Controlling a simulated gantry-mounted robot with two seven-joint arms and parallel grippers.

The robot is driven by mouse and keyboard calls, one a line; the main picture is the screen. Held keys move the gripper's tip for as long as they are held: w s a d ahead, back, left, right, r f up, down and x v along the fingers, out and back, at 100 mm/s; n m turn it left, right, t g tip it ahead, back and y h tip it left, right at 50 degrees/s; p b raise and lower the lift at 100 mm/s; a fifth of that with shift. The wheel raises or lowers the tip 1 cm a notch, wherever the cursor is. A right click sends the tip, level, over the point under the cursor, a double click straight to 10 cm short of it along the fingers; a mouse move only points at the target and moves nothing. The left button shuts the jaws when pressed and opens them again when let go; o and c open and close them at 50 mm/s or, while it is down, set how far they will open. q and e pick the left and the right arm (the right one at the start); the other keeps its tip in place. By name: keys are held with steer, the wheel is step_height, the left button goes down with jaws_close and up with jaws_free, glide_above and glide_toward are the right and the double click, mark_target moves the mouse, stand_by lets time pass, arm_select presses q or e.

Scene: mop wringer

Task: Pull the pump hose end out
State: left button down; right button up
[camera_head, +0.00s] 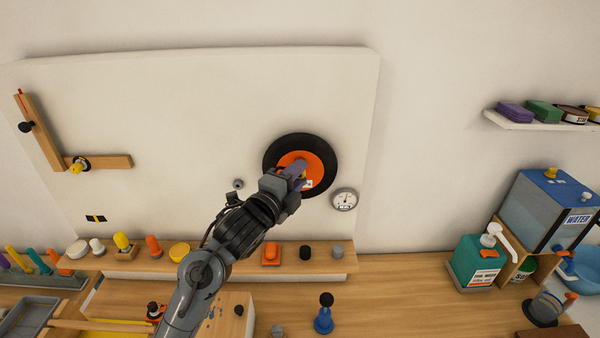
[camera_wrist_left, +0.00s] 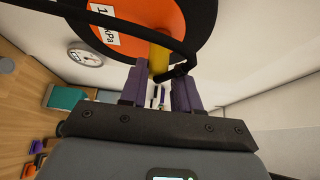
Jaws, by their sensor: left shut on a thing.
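A round black disc (camera_head: 330,164) with an orange centre (camera_head: 319,166) is on the white wall panel. In the left wrist view the orange face (camera_wrist_left: 130,25) carries a white label, and a yellow stub (camera_wrist_left: 159,52) stands out from it. A thin black hose (camera_wrist_left: 105,25) curves across the disc to a small black end piece (camera_wrist_left: 172,73) by the stub. My left gripper (camera_head: 298,176) is at the disc; its purple fingers (camera_wrist_left: 160,90) are shut on the hose end beside the stub. The exact contact is partly hidden. My right gripper is not in view.
A round gauge (camera_head: 344,199) is right of the disc. Below, a wooden ledge (camera_head: 310,266) holds small coloured knobs. A teal pump bottle (camera_head: 473,263) and a blue-topped water tank (camera_head: 545,215) stand at right. The wall between panel and shelf (camera_head: 530,123) is clear.

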arm_select(q)
steer(key=shift+s+f, duration=0.15)
steer(key=shift+f, duration=0.15)
steer(key=s, duration=0.4)
steer(key=shift+s+r, duration=0.15)
stand_by(0.6)
stand_by(0.3)
